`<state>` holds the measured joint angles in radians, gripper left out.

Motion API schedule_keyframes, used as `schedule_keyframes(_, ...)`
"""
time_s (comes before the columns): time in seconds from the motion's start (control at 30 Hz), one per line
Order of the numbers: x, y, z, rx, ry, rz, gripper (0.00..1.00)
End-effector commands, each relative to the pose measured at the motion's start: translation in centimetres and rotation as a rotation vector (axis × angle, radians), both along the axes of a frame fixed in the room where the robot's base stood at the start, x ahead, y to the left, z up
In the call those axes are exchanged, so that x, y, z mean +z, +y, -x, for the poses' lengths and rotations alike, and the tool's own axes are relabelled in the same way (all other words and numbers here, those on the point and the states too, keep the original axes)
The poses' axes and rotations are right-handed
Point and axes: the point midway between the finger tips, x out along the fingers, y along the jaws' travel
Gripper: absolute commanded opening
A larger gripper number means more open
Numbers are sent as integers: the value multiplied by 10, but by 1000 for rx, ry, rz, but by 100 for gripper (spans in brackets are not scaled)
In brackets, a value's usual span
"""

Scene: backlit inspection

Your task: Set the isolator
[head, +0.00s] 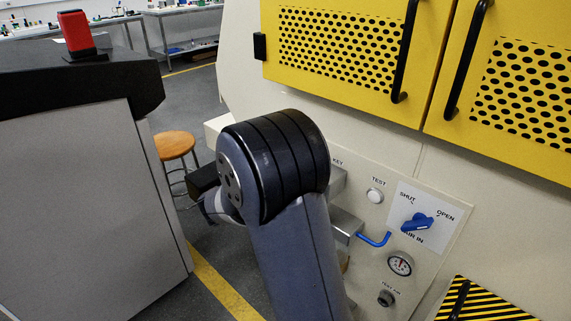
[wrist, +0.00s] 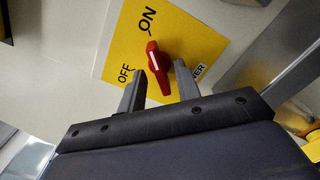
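The isolator is a red handle (wrist: 155,62) on a yellow plate (wrist: 118,50) with the words ON, OFF and a partly covered label ending in "WER", in the wrist view. A white mark on the handle's upper end points toward ON. My gripper (wrist: 160,68) is open, with one finger on each side of the handle and visible gaps between. I cannot tell how deep the fingertips reach. In the head view my arm hides the gripper and the isolator.
The head view shows a blue air knob (head: 417,222) marked SHUT and OPEN, a white TEST button (head: 375,196), a blue lever (head: 374,239) and a gauge (head: 400,264) right of my arm. Yellow perforated doors (head: 345,50) are above. A stool (head: 175,146) stands left.

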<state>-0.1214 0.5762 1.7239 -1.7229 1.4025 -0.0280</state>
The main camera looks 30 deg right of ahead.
Motion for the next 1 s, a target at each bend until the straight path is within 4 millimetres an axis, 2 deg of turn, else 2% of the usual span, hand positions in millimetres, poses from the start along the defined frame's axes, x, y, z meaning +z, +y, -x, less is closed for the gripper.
schedule_keyframes(0.17, 1, 22, 7, 6, 0, 0, 32)
schedule_keyframes(0.43, 1, 71, 24, 6, 0, 0, 32)
schedule_keyframes(0.6, 0, 91, 32, 4, 0, 1, 32)
schedule_keyframes(0.8, 0, 100, 36, 1, 0, 0, 32)
schedule_keyframes(1.0, 0, 100, 36, 1, 0, 1, 32)
